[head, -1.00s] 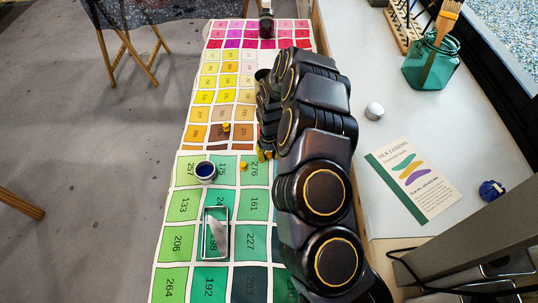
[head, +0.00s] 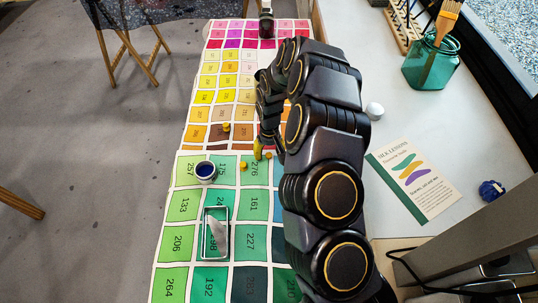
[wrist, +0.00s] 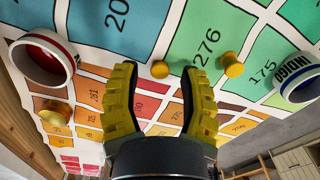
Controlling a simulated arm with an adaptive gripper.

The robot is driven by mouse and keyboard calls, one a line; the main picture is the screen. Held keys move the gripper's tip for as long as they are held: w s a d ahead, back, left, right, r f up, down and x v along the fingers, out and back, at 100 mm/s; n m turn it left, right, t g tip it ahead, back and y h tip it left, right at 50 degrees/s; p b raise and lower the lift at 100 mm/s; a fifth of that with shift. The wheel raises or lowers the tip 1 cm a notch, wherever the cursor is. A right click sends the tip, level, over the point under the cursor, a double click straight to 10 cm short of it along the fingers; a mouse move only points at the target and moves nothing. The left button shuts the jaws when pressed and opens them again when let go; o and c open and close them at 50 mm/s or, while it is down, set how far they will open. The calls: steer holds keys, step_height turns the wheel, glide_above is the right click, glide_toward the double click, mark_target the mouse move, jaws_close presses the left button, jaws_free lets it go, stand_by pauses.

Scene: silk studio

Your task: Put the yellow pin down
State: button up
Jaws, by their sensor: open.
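My gripper (wrist: 160,76) is open, its two yellow fingers spread apart and empty. A yellow pin (wrist: 160,69) stands on the colour chart in line with the gap between the fingertips, touching neither finger. In the head view this pin (head: 268,156) is beside my gripper (head: 257,149), on the green part of the chart. A second yellow pin (wrist: 231,63) stands to its right in the wrist view, near the 276 square; it also shows in the head view (head: 243,166).
The indigo pot (head: 206,170) stands on the chart (head: 178,208). A red-banded pot (wrist: 40,60) shows in the wrist view. A metal frame (head: 206,245) lies nearer. A dark bottle (head: 266,24) stands far off. My arm hides the chart's right side.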

mark_target(269, 155)
step_height(269, 155, up, 10)
stand_by(0.3)
steer(key=s+d+r, duration=0.4)
steer(key=s+r, duration=0.4)
steer(key=s, duration=0.4)
steer(key=s+d+r+m+g, duration=0.1)
steer(key=s+d+r, duration=0.3)
steer(key=s+r, duration=0.4)
steer(key=s, duration=0.4)
steer(key=shift+d+r+m, duration=0.15)
steer(key=shift+r+m, duration=0.15)
steer(key=shift+r, duration=0.05)
steer(key=shift+o, duration=0.8)
steer(key=s+d+m+g, duration=0.1)
steer(key=s, duration=0.7)
steer(key=shift+s+d+r+m, duration=0.15)
steer(key=shift+s+d+m, duration=0.05)
steer(key=shift+d+m, duration=0.15)
steer(key=shift+w, duration=0.1)
